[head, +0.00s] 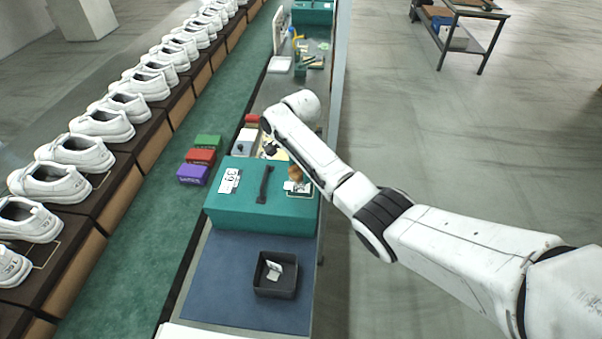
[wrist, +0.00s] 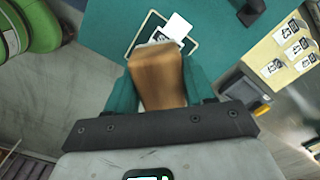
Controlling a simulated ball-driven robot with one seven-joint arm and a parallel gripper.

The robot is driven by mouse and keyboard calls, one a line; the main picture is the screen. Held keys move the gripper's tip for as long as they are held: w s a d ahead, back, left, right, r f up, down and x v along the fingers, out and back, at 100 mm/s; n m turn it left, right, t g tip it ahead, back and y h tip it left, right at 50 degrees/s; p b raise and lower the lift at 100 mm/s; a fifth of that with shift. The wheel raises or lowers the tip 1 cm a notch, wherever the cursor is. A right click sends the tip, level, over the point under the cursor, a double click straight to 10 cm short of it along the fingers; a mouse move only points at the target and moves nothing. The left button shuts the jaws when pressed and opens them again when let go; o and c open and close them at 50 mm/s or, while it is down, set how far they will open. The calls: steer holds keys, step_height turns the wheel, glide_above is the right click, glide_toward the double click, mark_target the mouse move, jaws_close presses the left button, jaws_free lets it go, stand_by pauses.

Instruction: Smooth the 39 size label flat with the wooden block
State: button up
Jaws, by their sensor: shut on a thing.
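My gripper (wrist: 160,80) is shut on the wooden block (wrist: 157,78), with a teal finger on each side. In the head view, the block (head: 296,173) shows beside my arm, over the right part of the teal box lid. A label (head: 298,187) in a dark-edged frame lies there; in the wrist view the white label (wrist: 178,26) shows just past the block's end, partly covered. I cannot read its number or tell whether the block touches it. A white 39 label (head: 229,180) lies on the lid left of the black handle (head: 264,184).
A dark tray (head: 275,287) with a white piece stands on the blue mat (head: 215,290). Green, red and purple boxes (head: 193,174) stand left of the teal box (head: 262,219). A yellow sheet of labels (wrist: 286,50) is at the right in the wrist view. White shoes line the left.

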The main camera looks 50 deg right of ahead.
steer(key=shift+r, duration=0.85)
steer(key=shift+r, duration=1.5)
steer(key=shift+d+f, duration=0.1)
steer(key=shift+d, duration=0.05)
